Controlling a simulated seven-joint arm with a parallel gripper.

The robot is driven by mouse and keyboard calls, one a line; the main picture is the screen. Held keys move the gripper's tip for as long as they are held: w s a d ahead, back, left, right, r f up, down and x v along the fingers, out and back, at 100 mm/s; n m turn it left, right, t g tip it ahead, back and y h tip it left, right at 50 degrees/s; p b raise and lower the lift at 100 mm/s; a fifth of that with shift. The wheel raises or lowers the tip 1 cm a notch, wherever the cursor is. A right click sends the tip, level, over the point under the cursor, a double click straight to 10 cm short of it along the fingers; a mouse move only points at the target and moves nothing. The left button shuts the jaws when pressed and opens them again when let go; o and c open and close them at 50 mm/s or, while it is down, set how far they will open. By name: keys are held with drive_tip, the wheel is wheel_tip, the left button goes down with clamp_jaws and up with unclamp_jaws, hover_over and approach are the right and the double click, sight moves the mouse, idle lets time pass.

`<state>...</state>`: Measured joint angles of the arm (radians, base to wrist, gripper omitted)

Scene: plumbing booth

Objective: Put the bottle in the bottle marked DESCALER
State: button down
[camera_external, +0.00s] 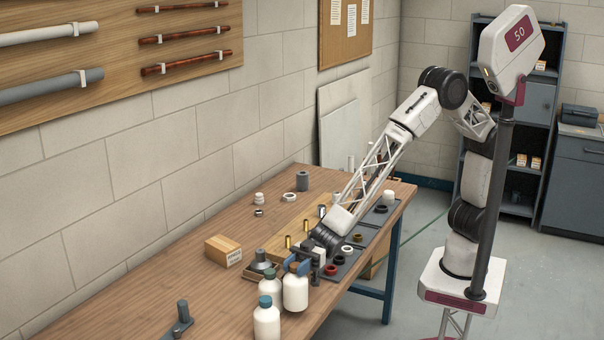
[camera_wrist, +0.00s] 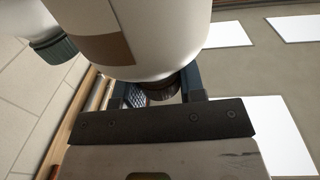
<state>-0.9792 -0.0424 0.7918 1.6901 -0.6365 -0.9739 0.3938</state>
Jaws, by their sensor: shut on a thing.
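My gripper (camera_external: 298,267) is shut on a white bottle (camera_external: 295,290) near its brownish cap, at the front of the workbench. The bottle looks upright; I cannot tell whether its base touches the bench. In the wrist view it fills the top middle as a white body (camera_wrist: 170,30) with a brown patch, and its neck is between the fingers (camera_wrist: 165,92). No DESCALER marking is readable.
Dark trays (camera_external: 372,236) with small rings and fittings lie to the right. A dark clamp-like part (camera_external: 180,320) is at the front left. Bare bench (camera_external: 130,300) lies at left.

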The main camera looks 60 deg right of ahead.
drive_tip(key=shift+r, duration=3)
drive_tip(key=shift+t, duration=0.3)
drive_tip(key=shift+w+d+r, duration=0.15)
drive_tip(key=shift+d+r, duration=0.05)
drive_tip(key=shift+r, duration=0.5)
drive_tip(key=shift+w+d+r, duration=0.15)
drive_tip(key=shift+d+r, duration=0.1)
drive_tip(key=shift+r, duration=0.45)
drive_tip(key=shift+w+d+r, duration=0.15)
drive_tip(key=shift+d+r, duration=0.05)
drive_tip(key=shift+r, duration=0.5)
drive_tip(key=w+a+r+m+t+h, duration=0.2)
drive_tip(key=w+r+m+t, duration=0.2)
drive_tip(key=w+r+t, duration=0.1)
drive_tip(key=shift+w+a+r+m+t, duration=0.3)
drive_tip(key=shift+w+t, duration=0.4)
drive_tip(key=shift+w, duration=0.3)
drive_tip(key=shift+f, duration=0.15)
drive_tip(key=shift+f, duration=2.55)
drive_tip(key=c, duration=0.7)
unclamp_jaws()
